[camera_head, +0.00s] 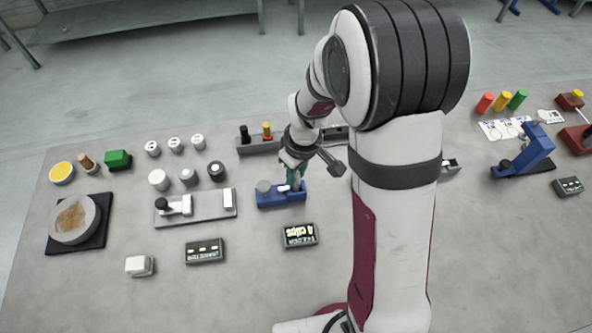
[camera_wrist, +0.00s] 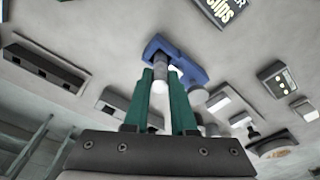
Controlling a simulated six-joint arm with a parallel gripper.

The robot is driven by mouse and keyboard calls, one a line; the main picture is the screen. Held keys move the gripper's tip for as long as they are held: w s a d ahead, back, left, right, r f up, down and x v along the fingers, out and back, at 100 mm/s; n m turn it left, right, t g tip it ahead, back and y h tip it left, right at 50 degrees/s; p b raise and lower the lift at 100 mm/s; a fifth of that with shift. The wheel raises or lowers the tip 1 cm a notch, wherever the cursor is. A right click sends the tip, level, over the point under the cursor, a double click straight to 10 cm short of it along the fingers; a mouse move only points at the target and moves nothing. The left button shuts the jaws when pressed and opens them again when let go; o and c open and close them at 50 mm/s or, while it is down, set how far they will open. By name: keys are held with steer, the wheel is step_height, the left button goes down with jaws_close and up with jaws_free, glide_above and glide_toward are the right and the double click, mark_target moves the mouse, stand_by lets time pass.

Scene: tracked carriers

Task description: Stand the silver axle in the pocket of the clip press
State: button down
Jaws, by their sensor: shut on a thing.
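The clip press is a blue block (camera_head: 290,199) in the head view, with a round grey part at its left. It also shows in the wrist view (camera_wrist: 190,69), just beyond my fingertips. My gripper (camera_head: 291,184) points down at the press, its green fingers (camera_wrist: 161,76) shut on the silver axle. The axle (camera_wrist: 160,65) is a short grey cylinder between the fingertips, at the blue body. My fingers hide much of it, and I cannot tell whether its lower end is inside the pocket.
A dark label sign (camera_head: 300,235) reading "4 clips" lies in front of the press. A grey plate fixture (camera_head: 205,210) is to the left. A grey rack (camera_head: 258,146) with black and orange pegs stands behind. The table between the signs and its front edge is clear.

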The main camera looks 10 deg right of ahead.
steer(key=shift+f, duration=0.3)
stand_by(0.5)
steer(key=shift+c, duration=0.9)
jaws_free()
steer(key=shift+r, duration=3.55)
